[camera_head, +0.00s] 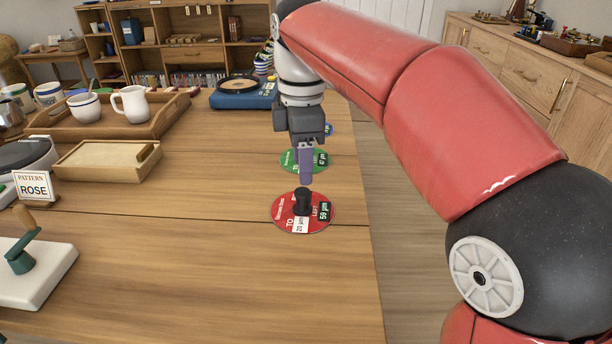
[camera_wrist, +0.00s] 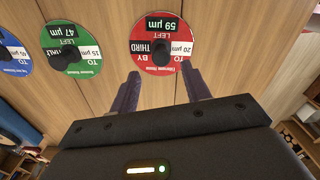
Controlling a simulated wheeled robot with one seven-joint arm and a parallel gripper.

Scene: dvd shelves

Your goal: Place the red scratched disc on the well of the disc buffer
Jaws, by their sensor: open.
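The red disc (camera_head: 284,219) lies flat on the wooden table near its right edge, with a black knob standing at its centre. Its label reads "59 µm left" and "20 µm"; it also shows in the wrist view (camera_wrist: 179,37). My gripper (camera_head: 305,181) points down just beyond and above the red disc. In the wrist view my gripper (camera_wrist: 162,80) has its two fingers apart with nothing between them, and the disc lies ahead of the tips. The blue disc buffer (camera_head: 232,101) stands at the back of the table, with a dark round well (camera_head: 238,86) on top.
A green disc (camera_head: 290,160) and a blue disc (camera_head: 329,129) lie behind the red one. Wooden trays (camera_head: 75,161), a mug (camera_head: 131,105) and a "Rose" sign (camera_head: 34,187) stand on the left. The table between them and the discs is clear.

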